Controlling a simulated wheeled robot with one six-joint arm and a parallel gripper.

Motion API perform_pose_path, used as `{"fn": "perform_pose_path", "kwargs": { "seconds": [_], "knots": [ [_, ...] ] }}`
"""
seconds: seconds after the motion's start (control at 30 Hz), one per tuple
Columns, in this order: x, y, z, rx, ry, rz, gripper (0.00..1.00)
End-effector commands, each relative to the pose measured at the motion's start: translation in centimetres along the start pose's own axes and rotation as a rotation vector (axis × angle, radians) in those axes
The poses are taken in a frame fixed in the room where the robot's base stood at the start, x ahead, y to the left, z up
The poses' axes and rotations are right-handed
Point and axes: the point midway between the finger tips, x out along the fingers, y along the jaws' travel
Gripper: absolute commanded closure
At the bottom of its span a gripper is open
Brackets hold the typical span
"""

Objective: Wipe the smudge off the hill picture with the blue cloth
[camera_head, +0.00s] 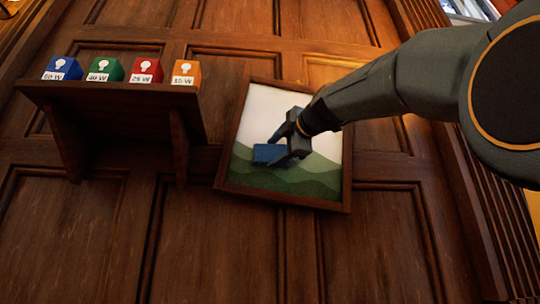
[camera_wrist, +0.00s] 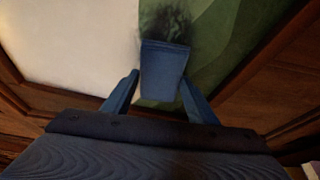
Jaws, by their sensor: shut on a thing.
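The hill picture (camera_head: 311,180) hangs tilted on the wood-panelled wall, with green hills under a pale sky in a dark frame. My gripper (camera_head: 279,148) is in front of it, shut on the blue cloth (camera_head: 268,154), which is over the line between hills and sky. In the wrist view the cloth (camera_wrist: 163,68) is a folded blue pad between the fingers. A dark, blurry smudge (camera_wrist: 166,22) shows just beyond the cloth's far edge, across pale sky and green hill. I cannot tell whether the cloth touches the picture. The smudge is not discernible in the head view.
A dark wooden shelf (camera_head: 115,92) on the wall left of the picture holds several coloured boxes with bulb labels: blue (camera_head: 63,68), green (camera_head: 105,69), red (camera_head: 146,71) and orange (camera_head: 186,73). The wall below the picture is clear.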

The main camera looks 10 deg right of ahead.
Motion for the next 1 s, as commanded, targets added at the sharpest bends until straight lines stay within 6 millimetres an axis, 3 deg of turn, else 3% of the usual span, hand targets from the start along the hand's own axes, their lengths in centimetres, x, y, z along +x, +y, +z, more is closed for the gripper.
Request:
{"fn": "perform_pose_path", "kwargs": {
  "seconds": [1.0],
  "knots": [
    [-1.9, -0.9, 5.2, 0.000, -0.001, 0.000, 0.66]
  ]
}}
